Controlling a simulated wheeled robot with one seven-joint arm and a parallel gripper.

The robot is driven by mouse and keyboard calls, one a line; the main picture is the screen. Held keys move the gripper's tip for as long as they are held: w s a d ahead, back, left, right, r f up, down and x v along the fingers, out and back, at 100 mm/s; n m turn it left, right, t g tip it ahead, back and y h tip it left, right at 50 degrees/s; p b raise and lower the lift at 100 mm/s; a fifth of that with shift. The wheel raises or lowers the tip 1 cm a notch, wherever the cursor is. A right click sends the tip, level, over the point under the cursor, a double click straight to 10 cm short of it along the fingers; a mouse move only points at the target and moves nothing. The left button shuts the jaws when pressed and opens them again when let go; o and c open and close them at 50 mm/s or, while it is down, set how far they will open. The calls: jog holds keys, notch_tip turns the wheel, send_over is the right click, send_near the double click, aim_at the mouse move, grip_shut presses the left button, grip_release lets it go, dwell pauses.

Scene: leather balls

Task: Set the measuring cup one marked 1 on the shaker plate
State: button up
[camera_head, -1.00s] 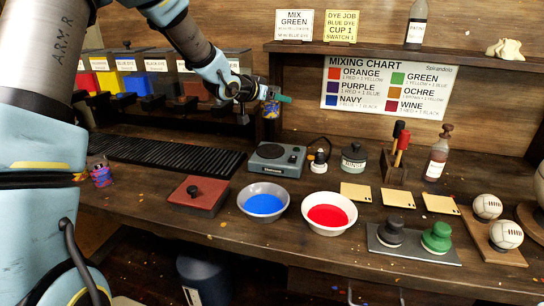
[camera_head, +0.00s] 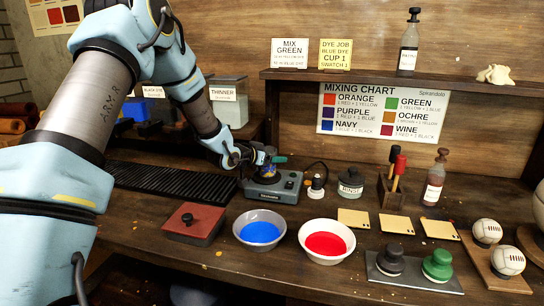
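The shaker (camera_head: 272,194) is a squat grey box with a dark round plate on top, at the middle of the bench. My gripper (camera_head: 267,163) is directly over that plate, with a teal finger showing on its right. It appears shut on a small, dye-stained measuring cup (camera_head: 268,172), blue and yellowish, held upright. The cup's bottom is at the plate; I cannot tell whether it touches or hovers just above. Its number is not readable. The fingers partly hide the cup.
A black knob and a corded bottle (camera_head: 316,189) stand close right of the shaker. A black ribbed mat (camera_head: 175,183) is left.

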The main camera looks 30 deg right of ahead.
jog(key=shift+f, duration=0.2)
jog(key=o, duration=1.4)
